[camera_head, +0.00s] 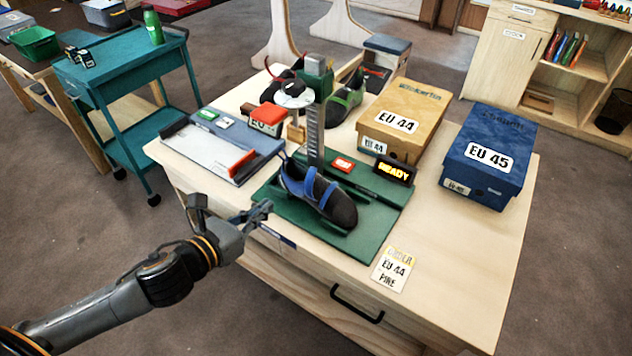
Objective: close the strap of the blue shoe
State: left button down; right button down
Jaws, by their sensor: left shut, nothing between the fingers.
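The blue shoe (318,193), blue and black with a dark toe, sits on the green measuring board (365,235). Its toe points to the lower right. A blue strap (318,188) shows across its upper; I cannot tell whether the strap is fastened. My left gripper (262,212) is shut and empty. It is at the table's left front edge, left of the shoe and apart from it. My right gripper is not in view.
A grey upright post (315,135) stands behind the shoe. A display reading READY (394,170) is to its right. Boxes marked EU 44 (401,120) and EU 45 (488,155) stand behind. An order card (393,270) lies in front. The right front tabletop is clear.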

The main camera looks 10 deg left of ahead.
pick_arm(q)
jog(key=p, duration=0.3)
send_near(315, 168)
jog(key=w, duration=0.2)
jog(key=w+d+f, duration=0.1)
jog(key=shift+w+f+m, duration=0.1)
jog(key=shift+m, duration=0.2)
jog(key=shift+w+d+p, duration=0.25)
jog(key=shift+w+p, duration=0.05)
jog(key=shift+w, duration=0.25)
